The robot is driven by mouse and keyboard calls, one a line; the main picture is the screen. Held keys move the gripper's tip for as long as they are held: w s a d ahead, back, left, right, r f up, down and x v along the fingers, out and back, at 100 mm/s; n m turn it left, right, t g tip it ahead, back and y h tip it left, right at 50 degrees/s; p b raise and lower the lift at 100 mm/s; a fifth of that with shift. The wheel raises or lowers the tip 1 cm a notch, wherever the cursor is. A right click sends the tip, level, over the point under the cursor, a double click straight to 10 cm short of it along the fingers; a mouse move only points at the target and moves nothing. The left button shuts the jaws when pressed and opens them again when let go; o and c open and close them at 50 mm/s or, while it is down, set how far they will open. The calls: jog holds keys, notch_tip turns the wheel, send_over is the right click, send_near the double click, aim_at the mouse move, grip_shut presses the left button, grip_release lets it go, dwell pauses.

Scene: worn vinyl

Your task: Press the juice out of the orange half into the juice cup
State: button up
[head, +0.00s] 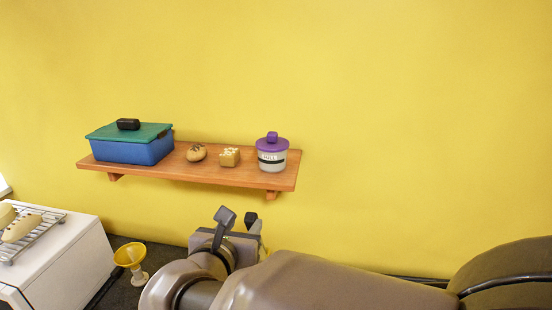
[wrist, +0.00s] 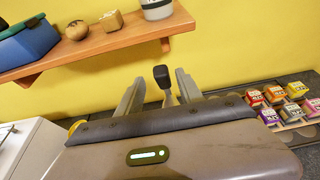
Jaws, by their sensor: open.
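My gripper (wrist: 159,76) is open in the wrist view, its two grey fingers apart. A black knob on a pale stem (wrist: 162,75) shows between them; I cannot tell whether it touches either finger or what it belongs to. In the head view my gripper (head: 237,225) is below the wall shelf, and a dark block shows at its right side. I cannot make out the orange half or the juice cup in either view. My arm and gripper body hide much of the worktop.
A wooden shelf (head: 223,175) holds a blue box with a green lid (head: 133,149), a bread roll, a pale block and a purple-lidded jar (head: 272,158). A yellow funnel-shaped thing (head: 130,255) stands beside the white appliance (head: 68,270). Several coloured boxes (wrist: 275,95) sit at right.

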aim_at(250, 217)
jog(key=shift+b+x, duration=0.7)
jog(key=shift+x, duration=1.75)
grip_shut()
jog(key=s+a+f+b, duration=0.1)
jog(key=s+f+b, duration=0.6)
jog(key=f, duration=0.4)
jog(key=s+a+f+b, duration=0.1)
jog(key=s+f+b, duration=0.6)
jog(key=f+b, duration=0.3)
jog(key=shift+s+f, duration=0.4)
jog(key=shift+f, duration=0.45)
